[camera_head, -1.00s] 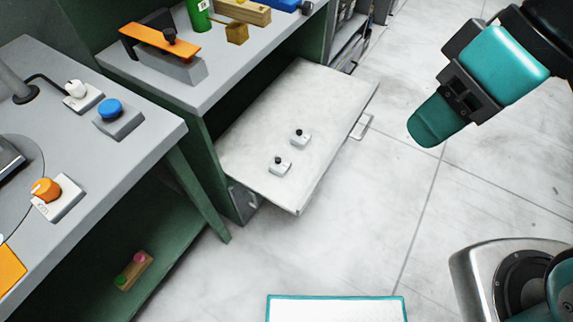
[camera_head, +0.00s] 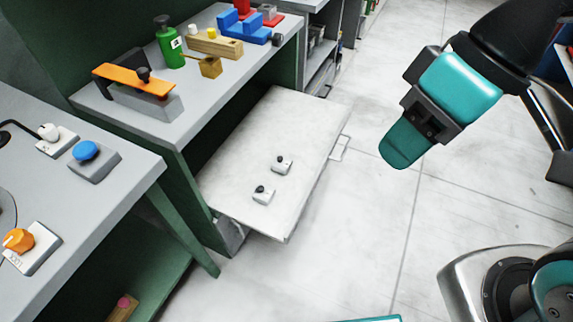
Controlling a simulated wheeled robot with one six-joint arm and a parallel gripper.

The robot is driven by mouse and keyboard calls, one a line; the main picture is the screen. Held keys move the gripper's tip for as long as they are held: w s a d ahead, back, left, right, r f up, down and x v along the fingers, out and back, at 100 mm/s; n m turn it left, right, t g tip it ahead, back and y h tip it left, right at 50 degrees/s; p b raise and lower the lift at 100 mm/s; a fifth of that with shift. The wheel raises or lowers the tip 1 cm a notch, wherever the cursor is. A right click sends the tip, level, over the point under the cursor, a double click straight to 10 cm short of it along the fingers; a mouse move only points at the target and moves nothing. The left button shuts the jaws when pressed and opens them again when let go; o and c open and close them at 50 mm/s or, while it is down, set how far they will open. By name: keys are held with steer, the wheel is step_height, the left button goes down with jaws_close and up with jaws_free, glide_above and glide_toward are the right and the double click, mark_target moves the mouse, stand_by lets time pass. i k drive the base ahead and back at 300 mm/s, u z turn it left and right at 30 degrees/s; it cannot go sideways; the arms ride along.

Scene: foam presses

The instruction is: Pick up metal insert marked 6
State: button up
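Two small light-grey inserts with black knobs lie on the white pulled-out drawer (camera_head: 255,135). One insert (camera_head: 282,167) is farther back; the other insert (camera_head: 263,196) is nearer the drawer's front left. Their markings are too small to read, so I cannot tell which is marked 6. My gripper (camera_head: 400,150), teal and dark grey, hangs over the floor to the right of the drawer, apart from both inserts. It shows side-on, so its finger opening is hidden.
The grey bench top above the drawer holds an orange lever press (camera_head: 135,80), a green bottle (camera_head: 170,45), a wooden block (camera_head: 215,44) and blue parts (camera_head: 245,30). A left table carries a blue button (camera_head: 87,150) and an orange knob (camera_head: 18,240). Floor right of the drawer is clear.

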mark_target(282, 165)
steer(key=z, duration=0.05)
steer(key=k, duration=0.6)
steer(key=u, duration=0.25)
steer(key=i, duration=0.8)
steer(key=u, duration=0.8)
steer(key=i, duration=0.45)
steer(key=u, duration=0.25)
